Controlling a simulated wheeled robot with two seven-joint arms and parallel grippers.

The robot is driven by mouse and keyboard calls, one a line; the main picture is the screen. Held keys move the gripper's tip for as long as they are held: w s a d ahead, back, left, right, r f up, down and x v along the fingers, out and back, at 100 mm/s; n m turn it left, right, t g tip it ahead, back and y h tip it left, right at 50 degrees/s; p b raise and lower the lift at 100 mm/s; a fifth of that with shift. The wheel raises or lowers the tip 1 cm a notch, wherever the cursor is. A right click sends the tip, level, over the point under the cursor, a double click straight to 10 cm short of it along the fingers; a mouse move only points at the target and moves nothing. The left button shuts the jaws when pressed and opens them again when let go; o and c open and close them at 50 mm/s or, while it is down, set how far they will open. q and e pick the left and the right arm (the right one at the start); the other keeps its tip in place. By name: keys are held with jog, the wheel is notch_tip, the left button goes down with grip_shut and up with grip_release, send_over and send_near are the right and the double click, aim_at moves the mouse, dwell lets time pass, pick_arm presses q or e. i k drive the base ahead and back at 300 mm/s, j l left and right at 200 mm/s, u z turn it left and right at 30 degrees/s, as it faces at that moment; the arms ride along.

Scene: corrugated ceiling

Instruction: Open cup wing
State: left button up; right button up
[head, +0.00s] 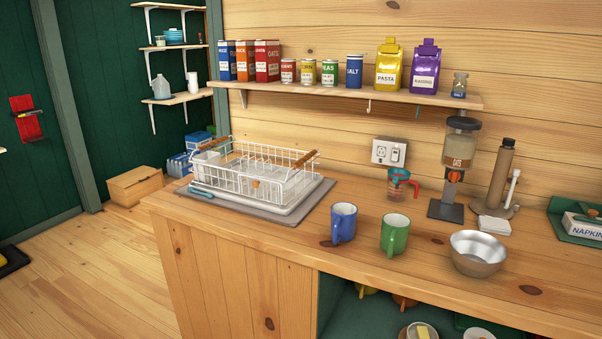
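A blue mug (342,223) and a green mug (394,236) stand upright and apart on the wooden counter (300,240). A clear measuring cup with red (400,186) stands behind them near the wall. Below the counter, a wooden front panel (235,285) is at the left. To its right is an open green-lined compartment (362,315), partly cut off by the picture's bottom edge, with yellow and orange items and dishes inside. No part clearly recognisable as a cup wing shows. Neither of my grippers is in view.
A white dish rack (255,170) sits on a grey mat at the counter's left. A metal bowl (478,253), an oats dispenser (458,165) and a napkin box (582,226) are at the right. A wall shelf (350,93) holds several containers. The floor at left is mostly clear.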

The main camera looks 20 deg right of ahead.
aim_at(255, 183)
jog(key=i+j+z, duration=0.75)
jog(key=j+z, duration=0.2)
jog(key=j, duration=0.1)
